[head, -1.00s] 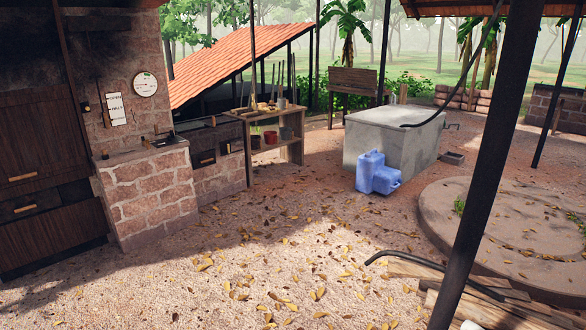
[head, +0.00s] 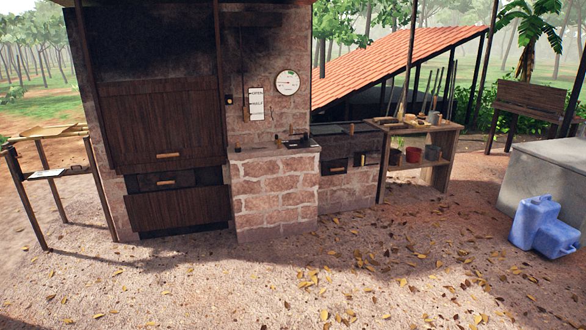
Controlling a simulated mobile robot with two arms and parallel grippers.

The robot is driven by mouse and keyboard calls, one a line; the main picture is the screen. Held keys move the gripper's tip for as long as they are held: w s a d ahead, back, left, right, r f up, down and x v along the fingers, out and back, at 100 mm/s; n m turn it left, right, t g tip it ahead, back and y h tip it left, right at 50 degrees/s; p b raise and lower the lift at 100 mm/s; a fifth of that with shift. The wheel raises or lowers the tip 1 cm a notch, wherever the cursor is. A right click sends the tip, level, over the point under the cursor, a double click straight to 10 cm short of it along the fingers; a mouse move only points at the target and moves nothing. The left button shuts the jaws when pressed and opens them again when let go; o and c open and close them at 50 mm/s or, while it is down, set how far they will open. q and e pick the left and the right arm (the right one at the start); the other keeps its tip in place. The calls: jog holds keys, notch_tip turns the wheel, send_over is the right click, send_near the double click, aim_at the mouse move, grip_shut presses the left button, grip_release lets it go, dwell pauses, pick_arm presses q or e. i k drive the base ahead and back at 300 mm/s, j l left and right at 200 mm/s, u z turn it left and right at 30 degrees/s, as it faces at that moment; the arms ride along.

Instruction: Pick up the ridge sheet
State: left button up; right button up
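I cannot make out for certain which thing is the ridge sheet. Flat tan pieces (head: 50,131) lie on top of a dark-legged stand (head: 101,188) at the left edge, and they are too small to tell whether they are ridged. A small pale flat item (head: 46,174) lies lower on the same stand. Neither of my grippers shows in the head view.
A brick smokehouse with dark wooden doors (head: 160,125) stands behind the stand's right side. A stone counter (head: 275,190), a wooden shelf table (head: 440,129), blue jugs (head: 540,222) and a concrete tank (head: 535,180) follow rightward. The leaf-strewn ground in front is open.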

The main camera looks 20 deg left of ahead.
aim_at(37, 131)
jog(key=i+j+u, duration=0.25)
jog(key=i+u, duration=0.15)
jog(key=i, duration=0.2)
jog(key=i+u, duration=0.35)
jog(key=i, duration=0.25)
jog(key=i+u, duration=0.4)
jog(key=i, duration=0.2)
jog(key=i+j+u, duration=0.3)
jog(key=i, duration=0.35)
jog(key=i+u, duration=0.3)
jog(key=i, duration=0.3)
jog(key=i+l+u, duration=0.15)
jog(key=i+u, duration=0.15)
jog(key=i, duration=0.35)
jog(key=i+l+u, duration=0.3)
jog(key=i, duration=0.35)
